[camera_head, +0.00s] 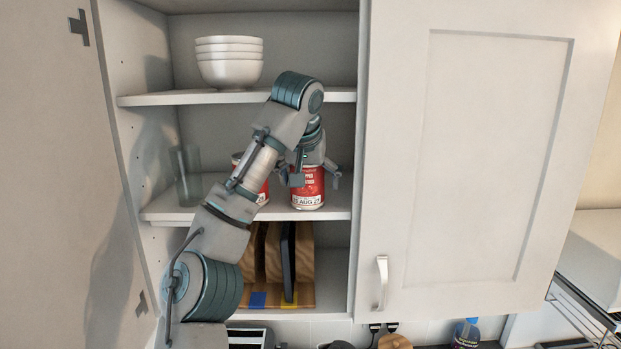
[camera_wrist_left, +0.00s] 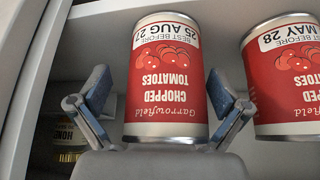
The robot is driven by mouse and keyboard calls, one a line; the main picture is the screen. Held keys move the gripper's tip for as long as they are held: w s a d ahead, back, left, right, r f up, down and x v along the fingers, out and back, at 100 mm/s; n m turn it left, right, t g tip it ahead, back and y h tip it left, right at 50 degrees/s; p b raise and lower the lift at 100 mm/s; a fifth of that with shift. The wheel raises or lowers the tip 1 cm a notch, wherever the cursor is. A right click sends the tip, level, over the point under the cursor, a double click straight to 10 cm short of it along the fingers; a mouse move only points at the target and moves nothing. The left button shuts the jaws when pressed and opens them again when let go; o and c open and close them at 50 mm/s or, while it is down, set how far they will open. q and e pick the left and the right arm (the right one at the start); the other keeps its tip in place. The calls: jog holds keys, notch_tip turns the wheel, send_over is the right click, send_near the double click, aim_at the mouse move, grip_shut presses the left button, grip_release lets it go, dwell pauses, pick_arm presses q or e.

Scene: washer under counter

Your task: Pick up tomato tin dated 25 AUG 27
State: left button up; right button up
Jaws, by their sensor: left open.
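A red and white tomato tin (camera_head: 308,188) stands on the middle shelf of the open cupboard. In the left wrist view this tin (camera_wrist_left: 166,80) reads "Chopped Tomatoes" and "25 AUG 27", upside down in the picture. A second tomato tin (camera_head: 262,192) stands to its left, partly hidden by my left arm; in the wrist view this tin (camera_wrist_left: 285,75) reads "MAY 28", its day cut off. My left gripper (camera_head: 315,178) is open at the 25 AUG 27 tin, with one finger on each side of it. Contact cannot be made out. My right gripper is not in view.
A glass (camera_head: 187,175) stands at the left of the same shelf. Stacked white bowls (camera_head: 229,62) stand on the shelf above. A closed cupboard door (camera_head: 490,160) is on the right, an open door (camera_head: 50,180) on the left.

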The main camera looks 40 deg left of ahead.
pick_arm(q)
jog(key=shift+s+a, duration=0.15)
jog(key=shift+a, duration=0.1)
jog(key=shift+a+f, duration=0.1)
jog(key=shift+a, duration=0.2)
jog(key=c, duration=0.6)
jog(key=shift+d, duration=0.15)
jog(key=c, duration=1)
jog(key=shift+o, duration=0.2)
jog(key=shift+d, duration=0.1)
jog(key=shift+d, duration=0.1)
jog(key=shift+r, duration=0.5)
